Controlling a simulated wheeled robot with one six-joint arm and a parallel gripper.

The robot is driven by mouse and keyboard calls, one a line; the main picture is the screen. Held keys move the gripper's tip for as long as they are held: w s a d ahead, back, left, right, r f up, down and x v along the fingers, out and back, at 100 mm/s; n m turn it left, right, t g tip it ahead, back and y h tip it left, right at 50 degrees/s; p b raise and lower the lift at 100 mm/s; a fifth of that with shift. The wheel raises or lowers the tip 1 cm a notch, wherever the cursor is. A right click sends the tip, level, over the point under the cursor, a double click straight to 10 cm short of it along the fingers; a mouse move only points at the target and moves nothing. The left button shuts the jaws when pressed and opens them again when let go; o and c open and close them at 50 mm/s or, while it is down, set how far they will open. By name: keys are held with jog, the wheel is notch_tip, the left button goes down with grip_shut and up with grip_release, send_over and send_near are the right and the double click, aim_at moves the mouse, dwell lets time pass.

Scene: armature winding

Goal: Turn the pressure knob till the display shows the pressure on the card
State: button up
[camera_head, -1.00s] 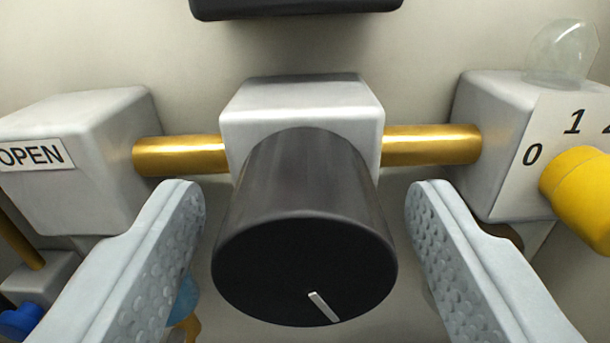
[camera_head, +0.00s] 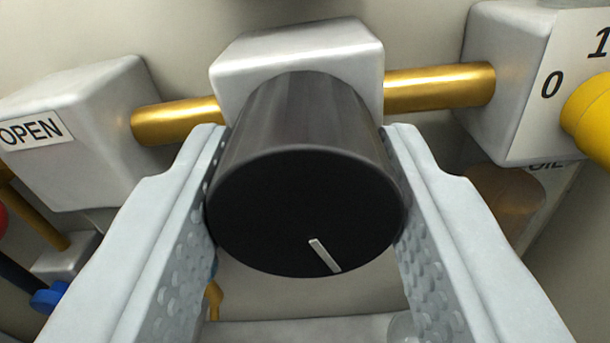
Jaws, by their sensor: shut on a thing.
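The black pressure knob (camera_head: 290,215) sits on a grey block (camera_head: 300,55) in the middle of the view. Its white pointer line (camera_head: 325,255) points down and slightly to the right. My gripper (camera_head: 306,190) is shut on the knob, one finger against its left side and one against its right. The display's readout and the pressure card cannot be seen in this view.
Brass pipes (camera_head: 440,87) run from the block to both sides. At left is a grey block with an OPEN label (camera_head: 35,131). At right is a block with a 0 and 1 scale and a yellow knob (camera_head: 590,115). A blue part (camera_head: 48,298) shows at lower left.

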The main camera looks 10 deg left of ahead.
jog(key=m, duration=0.5)
jog(key=shift+m, duration=1.8)
jog(key=o, duration=1)
jog(key=shift+c, duration=0.2)
jog(key=shift+s, duration=0.15)
jog(key=s, duration=1.7)
